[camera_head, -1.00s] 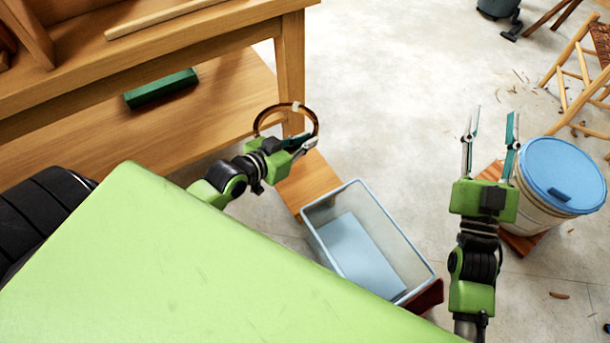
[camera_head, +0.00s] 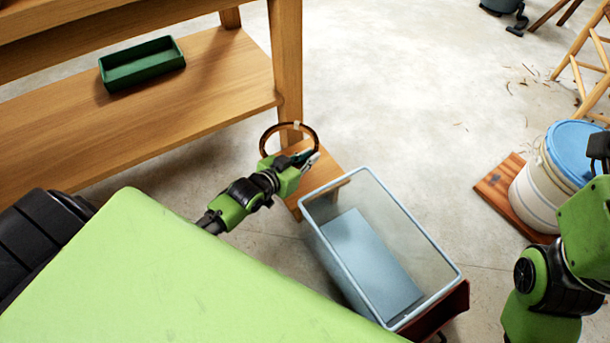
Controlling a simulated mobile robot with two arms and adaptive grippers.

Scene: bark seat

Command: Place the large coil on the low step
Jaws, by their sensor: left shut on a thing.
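The large coil (camera_head: 268,132), a brown ring with a pale tie at its top, is in my left gripper (camera_head: 306,158). The left gripper is shut on the coil's near right side. The coil stands roughly upright in the picture, over the far left part of the low step (camera_head: 326,156); I cannot tell whether it touches it. The low step is a small wooden platform beside the bench leg, partly hidden by the gripper and a bin. My right arm is at the right edge; its fingertips are out of frame.
A clear blue-rimmed bin (camera_head: 413,222) stands close to the right of the step. The wooden bench (camera_head: 205,90) holds a green tray (camera_head: 143,62) on its lower shelf. A blue-lidded bucket (camera_head: 543,182) stands on a wooden board (camera_head: 500,190). Open floor lies beyond the step.

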